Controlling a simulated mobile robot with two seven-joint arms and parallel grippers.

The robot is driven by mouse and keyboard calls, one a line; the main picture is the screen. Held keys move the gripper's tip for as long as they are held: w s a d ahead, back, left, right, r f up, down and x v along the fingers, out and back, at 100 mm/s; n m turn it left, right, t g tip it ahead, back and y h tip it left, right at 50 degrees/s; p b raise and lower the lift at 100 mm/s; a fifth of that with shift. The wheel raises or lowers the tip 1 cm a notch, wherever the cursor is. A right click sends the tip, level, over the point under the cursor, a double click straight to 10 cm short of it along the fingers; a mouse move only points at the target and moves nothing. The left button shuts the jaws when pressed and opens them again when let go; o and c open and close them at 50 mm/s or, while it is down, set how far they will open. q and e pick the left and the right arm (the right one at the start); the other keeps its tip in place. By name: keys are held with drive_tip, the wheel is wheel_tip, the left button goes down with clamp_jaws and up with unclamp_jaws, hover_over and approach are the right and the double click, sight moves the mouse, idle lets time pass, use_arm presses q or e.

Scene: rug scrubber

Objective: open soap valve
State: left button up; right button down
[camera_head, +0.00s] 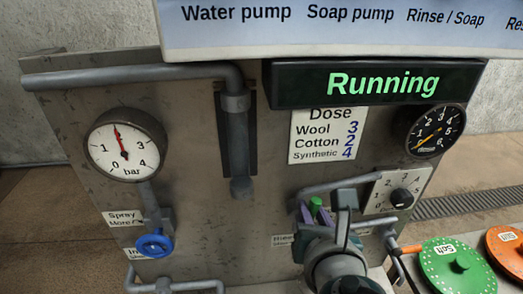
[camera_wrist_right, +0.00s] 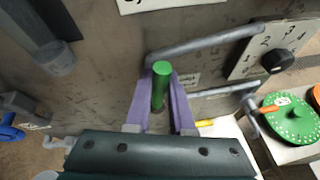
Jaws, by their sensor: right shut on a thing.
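The soap valve appears to be the green handle (camera_head: 315,203) on the grey panel, low and right of centre in the head view. It stands up between the purple fingers of my right gripper (camera_head: 314,213), which is shut on it. In the right wrist view the green handle (camera_wrist_right: 161,76) rises between the two purple fingers of the right gripper (camera_wrist_right: 160,100). The valve's base and its label are mostly hidden by my gripper. My left gripper is not in view.
A grey pipe (camera_wrist_right: 205,42) runs close beside the handle. A numbered dial knob (camera_head: 401,198), a blue valve (camera_head: 154,243), a bar gauge (camera_head: 125,147) and a second gauge (camera_head: 436,130) are on the panel. The display (camera_head: 380,83) reads "Running". A green lid (camera_head: 450,262) lies at right.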

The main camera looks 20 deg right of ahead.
drive_tip(key=shift+w+a+n+h, duration=0.1)
drive_tip(key=shift+a+n+h, duration=0.3)
drive_tip(key=shift+n, duration=0.2)
drive_tip(key=c, duration=0.8)
unclamp_jaws()
drive_tip(key=shift+s+a+r, duration=0.15)
drive_tip(key=shift+s+r, duration=0.05)
drive_tip(key=shift+s, duration=0.05)
drive_tip(key=p+v, duration=0.1)
drive_tip(key=v, duration=0.8)
drive_tip(key=shift+s+a, duration=0.1)
drive_tip(key=shift+a, duration=0.05)
